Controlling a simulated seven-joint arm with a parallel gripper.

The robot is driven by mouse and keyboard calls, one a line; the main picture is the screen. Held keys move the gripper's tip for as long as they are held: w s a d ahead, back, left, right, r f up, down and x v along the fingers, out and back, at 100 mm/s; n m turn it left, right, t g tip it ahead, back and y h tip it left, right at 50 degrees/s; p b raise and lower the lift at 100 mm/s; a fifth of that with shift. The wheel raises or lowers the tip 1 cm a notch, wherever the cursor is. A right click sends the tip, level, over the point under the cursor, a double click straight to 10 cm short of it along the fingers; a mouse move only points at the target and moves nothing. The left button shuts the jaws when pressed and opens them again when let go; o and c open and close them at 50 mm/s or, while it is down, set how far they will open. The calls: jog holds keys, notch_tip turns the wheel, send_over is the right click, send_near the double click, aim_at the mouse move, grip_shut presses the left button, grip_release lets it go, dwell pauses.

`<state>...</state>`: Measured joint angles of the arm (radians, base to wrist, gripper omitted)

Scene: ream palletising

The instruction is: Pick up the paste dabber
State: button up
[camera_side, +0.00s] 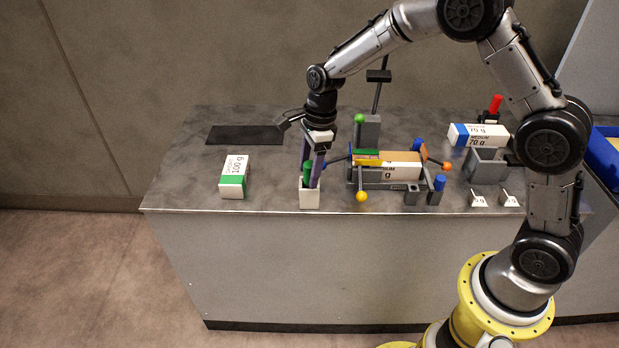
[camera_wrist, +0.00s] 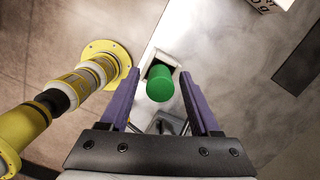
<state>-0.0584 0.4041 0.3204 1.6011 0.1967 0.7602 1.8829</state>
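The paste dabber, which I take to be the green round-topped handle (camera_wrist: 160,85), stands in a small white square pot (camera_side: 309,199). In the side view the green handle (camera_side: 307,178) shows between the purple fingers. My gripper (camera_side: 311,176) points down just over the pot. In the wrist view my gripper (camera_wrist: 160,76) is open, one finger on each side of the handle, with a gap at both sides. The lower end of the dabber is hidden in the pot.
Right of the pot stands a grey fixture (camera_side: 380,186) with a ream and coloured-ball levers; the yellow ball (camera_side: 362,196) is nearest. A green-labelled ream (camera_side: 234,177) lies left. A dark mat (camera_side: 244,135) lies behind it. The counter between ream and pot is clear.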

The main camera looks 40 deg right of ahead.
grip_shut()
notch_tip(320, 180, up, 10)
jog(key=shift+f, duration=0.2)
jog(key=shift+s+d+r+m, duration=0.15)
jog(key=shift+d+m, duration=0.05)
jog(key=shift+m, duration=0.1)
jog(key=s+d+r+m, duration=0.2)
jog(key=d+m, duration=0.3)
jog(key=d, duration=1)
jog(key=shift+s+t+h, duration=0.3)
jog(key=shift+s+t, duration=0.1)
jog(key=shift+s, duration=0.05)
